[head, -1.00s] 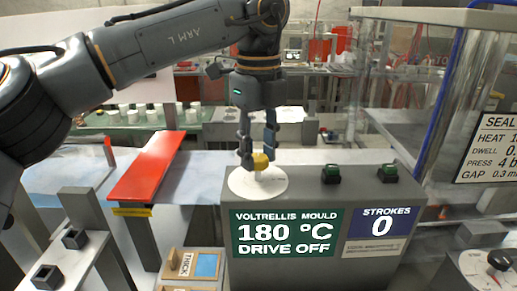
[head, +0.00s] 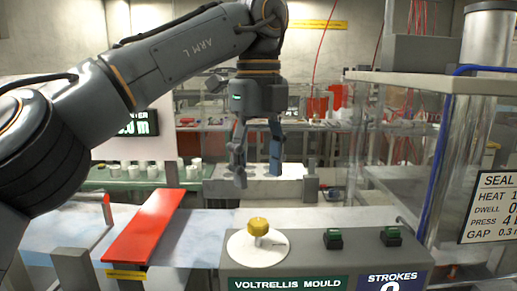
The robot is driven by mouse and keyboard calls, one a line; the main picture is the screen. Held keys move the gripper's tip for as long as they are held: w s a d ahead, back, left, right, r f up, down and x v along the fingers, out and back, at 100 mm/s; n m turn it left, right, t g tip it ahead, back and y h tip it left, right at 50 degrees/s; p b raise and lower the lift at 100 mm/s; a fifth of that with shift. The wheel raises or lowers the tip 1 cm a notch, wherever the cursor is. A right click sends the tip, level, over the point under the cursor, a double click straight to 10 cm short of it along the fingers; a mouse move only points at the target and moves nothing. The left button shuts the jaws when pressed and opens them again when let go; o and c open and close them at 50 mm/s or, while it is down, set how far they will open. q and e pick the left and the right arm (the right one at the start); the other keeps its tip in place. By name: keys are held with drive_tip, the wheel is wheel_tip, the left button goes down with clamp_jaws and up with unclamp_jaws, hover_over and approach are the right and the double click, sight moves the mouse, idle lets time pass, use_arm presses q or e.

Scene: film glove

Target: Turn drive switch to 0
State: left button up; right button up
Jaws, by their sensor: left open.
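The drive switch is a yellow knob (head: 258,227) on a round white dial (head: 257,249), on top of the grey machine box at the lower middle of the head view. Its dial markings are too small to read. My left gripper (head: 257,179) is open and empty, above the knob and clear of it, with its fingers pointing down. The green panel (head: 290,284) reads "VOLTRELLIS MOULD"; its lower lines are cut off by the frame edge. My right gripper is not in view.
The blue strokes panel (head: 393,282) is partly cut off. A red bar (head: 145,226) lies to the left. A clear-walled cabinet with a sealing sign (head: 490,207) stands at the right.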

use_arm(q)
wheel_tip(320, 180, up, 3)
drive_tip(key=shift+r, duration=0.1)
idle(0.3)
